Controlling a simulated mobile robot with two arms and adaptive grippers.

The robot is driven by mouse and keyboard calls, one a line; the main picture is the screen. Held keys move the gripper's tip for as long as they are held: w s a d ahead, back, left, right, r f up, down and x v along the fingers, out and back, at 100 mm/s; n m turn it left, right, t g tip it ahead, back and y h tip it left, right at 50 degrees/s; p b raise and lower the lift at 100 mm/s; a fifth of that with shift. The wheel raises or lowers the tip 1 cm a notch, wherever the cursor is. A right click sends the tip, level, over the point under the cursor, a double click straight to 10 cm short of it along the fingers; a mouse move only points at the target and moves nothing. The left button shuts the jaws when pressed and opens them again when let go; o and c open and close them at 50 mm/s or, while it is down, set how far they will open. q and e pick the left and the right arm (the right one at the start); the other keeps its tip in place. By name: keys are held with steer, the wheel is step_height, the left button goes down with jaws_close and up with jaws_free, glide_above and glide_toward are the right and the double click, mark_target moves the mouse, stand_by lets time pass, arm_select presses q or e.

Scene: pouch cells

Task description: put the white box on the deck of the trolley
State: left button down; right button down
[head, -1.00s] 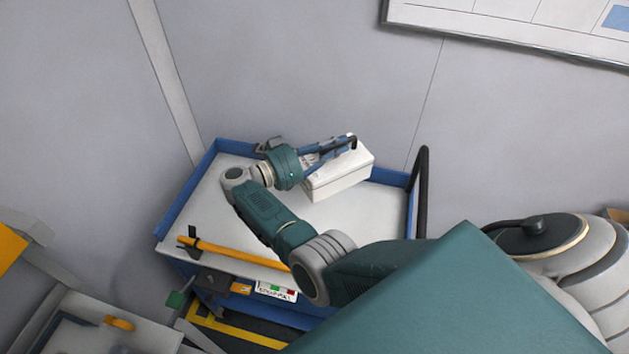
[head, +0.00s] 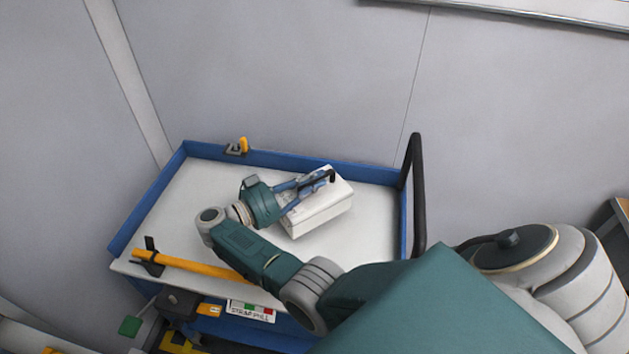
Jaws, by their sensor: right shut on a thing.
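The white box (head: 322,213) shows in the head view over the right half of the trolley's pale deck (head: 364,235). My right gripper (head: 318,181) is shut on the white box at its upper, far side. The box looks level and very low over the deck. I cannot tell whether its underside touches the deck. My right forearm crosses the front of the deck and hides part of it. My left gripper is not in view.
The trolley has a blue rim (head: 290,160) and a black upright handle (head: 418,195) at the right. A yellow bar (head: 190,265) runs along the front edge. A small yellow and black clamp (head: 238,146) sits on the back rim. The deck's left part is clear.

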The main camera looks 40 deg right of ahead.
mark_target(330, 181)
step_height(330, 181, down, 3)
steer(key=shift+r+b, duration=0.1)
steer(key=shift+b, duration=0.95)
steer(key=shift+w+d+f, duration=0.1)
steer(key=shift+f, duration=0.15)
steer(key=shift+r, duration=0.1)
steer(key=c, duration=1.7)
jaws_free()
steer(key=shift+f, duration=0.2)
steer(key=shift+c, duration=0.2)
